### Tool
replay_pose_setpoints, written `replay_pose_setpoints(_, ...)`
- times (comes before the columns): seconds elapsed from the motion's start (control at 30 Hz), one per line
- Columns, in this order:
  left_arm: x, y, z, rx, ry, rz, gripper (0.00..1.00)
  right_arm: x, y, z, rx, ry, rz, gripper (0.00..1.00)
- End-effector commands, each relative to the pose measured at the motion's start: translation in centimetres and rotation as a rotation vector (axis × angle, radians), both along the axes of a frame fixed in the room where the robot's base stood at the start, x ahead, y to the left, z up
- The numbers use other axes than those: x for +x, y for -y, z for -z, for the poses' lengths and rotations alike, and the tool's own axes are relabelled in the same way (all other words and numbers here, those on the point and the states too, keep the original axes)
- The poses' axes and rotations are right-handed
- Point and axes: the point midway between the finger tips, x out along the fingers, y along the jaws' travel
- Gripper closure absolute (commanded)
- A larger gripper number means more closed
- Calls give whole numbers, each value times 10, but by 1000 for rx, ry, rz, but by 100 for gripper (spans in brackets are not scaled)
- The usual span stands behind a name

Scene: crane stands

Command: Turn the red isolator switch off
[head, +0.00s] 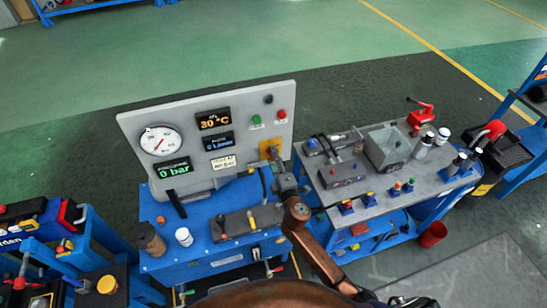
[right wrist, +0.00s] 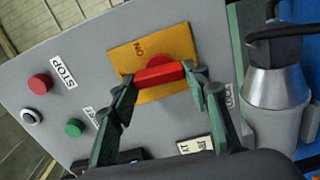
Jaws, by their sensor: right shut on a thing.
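The red isolator switch (right wrist: 160,75) is a red bar handle on a yellow plate (right wrist: 175,38) marked ON, on the grey panel. In the right wrist view its bar lies nearly level across the picture, below the ON mark. My right gripper (right wrist: 163,80) has one finger at each end of the bar and is shut on it. In the head view the yellow plate (head: 270,149) is at the panel's right edge, and my right gripper (head: 276,171) is just below it, hiding most of the switch. My left gripper is not in view.
A red STOP button (right wrist: 40,84) and a green button (right wrist: 74,128) sit on the panel near the switch. A metal cylinder (right wrist: 277,85) stands close on the right. In the head view a grey-topped bench (head: 435,180) with several fittings stands to the right.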

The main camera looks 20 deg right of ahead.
Motion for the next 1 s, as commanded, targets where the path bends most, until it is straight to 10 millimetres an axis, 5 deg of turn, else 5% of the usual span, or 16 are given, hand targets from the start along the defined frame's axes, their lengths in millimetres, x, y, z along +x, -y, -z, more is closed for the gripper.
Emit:
replay_pose_setpoints(0.77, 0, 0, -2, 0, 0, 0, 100, 0, -2, 2, -97, 2, -3, 81)
replay_pose_setpoints(0.8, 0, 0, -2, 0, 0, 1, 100, 0, -2, 2, -97, 2, -3, 54)
replay_pose_setpoints(1.0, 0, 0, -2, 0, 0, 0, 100, 0, -1, 1, -95, 2, -2, 40)
